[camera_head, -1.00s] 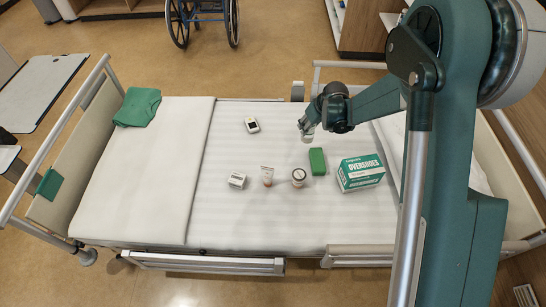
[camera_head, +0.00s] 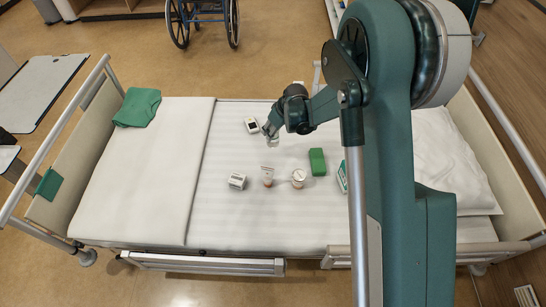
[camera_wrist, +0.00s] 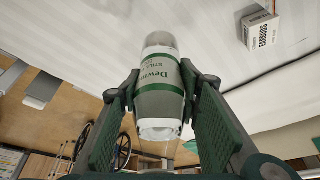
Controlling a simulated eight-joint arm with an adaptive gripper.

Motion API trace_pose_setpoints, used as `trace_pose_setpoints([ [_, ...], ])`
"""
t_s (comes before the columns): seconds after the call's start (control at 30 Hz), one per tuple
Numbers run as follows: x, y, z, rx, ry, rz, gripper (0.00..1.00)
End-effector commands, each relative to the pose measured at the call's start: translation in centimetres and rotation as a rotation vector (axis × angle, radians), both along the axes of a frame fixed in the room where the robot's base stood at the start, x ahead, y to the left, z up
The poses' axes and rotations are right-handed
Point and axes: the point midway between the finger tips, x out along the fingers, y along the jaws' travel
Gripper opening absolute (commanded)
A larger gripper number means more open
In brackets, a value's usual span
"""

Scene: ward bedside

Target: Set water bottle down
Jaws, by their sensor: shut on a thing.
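My gripper (camera_wrist: 160,88) is shut on the water bottle (camera_wrist: 157,98), with one finger on each side. The bottle is clear with a green and white label and a white cap towards my wrist. In the head view my gripper (camera_head: 268,132) is over the middle of the bed (camera_head: 222,220), near the white handheld device (camera_head: 251,125). The bottle there is small and partly hidden by my gripper. I cannot tell whether it touches the sheet.
A white carton (camera_head: 237,181), a tube (camera_head: 267,176), a jar (camera_head: 298,178) and a green block (camera_head: 317,162) stand on the bed. My arm hides most of the overshoes box (camera_head: 342,177). The sheet's front part is clear. A wheelchair (camera_head: 203,18) is behind.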

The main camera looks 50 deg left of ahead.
Motion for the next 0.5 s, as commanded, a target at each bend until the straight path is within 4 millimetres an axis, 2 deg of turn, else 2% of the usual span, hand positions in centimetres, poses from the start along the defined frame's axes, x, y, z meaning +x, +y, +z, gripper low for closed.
trace_pose_setpoints([
  [0.17,0.0,0.0,-0.5,0.0,0.0,0.0,0.14],
  [0.5,0.0,0.0,-4.8,0.0,0.0,-0.001,0.14],
])
